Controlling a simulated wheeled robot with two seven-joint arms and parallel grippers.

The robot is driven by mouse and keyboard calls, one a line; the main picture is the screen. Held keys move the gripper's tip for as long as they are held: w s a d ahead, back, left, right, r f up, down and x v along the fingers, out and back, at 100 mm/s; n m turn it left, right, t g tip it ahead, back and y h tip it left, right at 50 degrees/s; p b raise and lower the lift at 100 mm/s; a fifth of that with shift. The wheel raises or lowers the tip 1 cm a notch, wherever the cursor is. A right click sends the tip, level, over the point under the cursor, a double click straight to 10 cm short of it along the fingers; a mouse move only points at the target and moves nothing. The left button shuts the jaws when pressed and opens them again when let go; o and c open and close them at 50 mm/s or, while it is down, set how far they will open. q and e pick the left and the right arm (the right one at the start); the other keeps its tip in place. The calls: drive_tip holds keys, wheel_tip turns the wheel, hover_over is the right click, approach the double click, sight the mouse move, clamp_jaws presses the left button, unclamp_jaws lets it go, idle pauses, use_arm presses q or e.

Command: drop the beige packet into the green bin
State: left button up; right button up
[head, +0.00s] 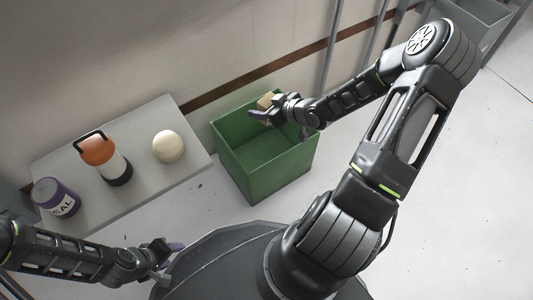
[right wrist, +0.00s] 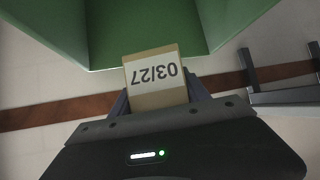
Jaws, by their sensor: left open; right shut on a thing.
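The beige packet (right wrist: 154,80) has a white label reading 03/27 and sits between the fingers of my right gripper (right wrist: 157,100) in the right wrist view. In the head view the packet (head: 267,99) shows at the back rim of the green bin. The green bin (head: 265,184) stands open on the floor, and my right gripper (head: 262,112) is over its back part, shut on the packet. The bin's green walls (right wrist: 140,30) also fill the top of the right wrist view. My left gripper (head: 168,250) is open and empty at the lower left, apart from the bin.
A grey table (head: 135,123) left of the bin bears an orange and white lantern (head: 105,160), a cream ball (head: 168,146) and a purple can (head: 57,197). A wall runs behind. A grey container (head: 475,22) stands at the upper right. The floor right of the bin is clear.

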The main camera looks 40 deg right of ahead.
drive_tip(key=shift+f+b, duration=0.4)
drive_tip(key=shift+f, duration=0.35)
drive_tip(key=o, duration=1.5)
drive_tip(key=p+v, duration=0.4)
drive_tip(key=v, duration=0.3)
drive_tip(key=shift+s+r+p, duration=0.25)
drive_tip(key=shift+s+p, duration=0.05)
drive_tip(key=shift+s, duration=0.05)
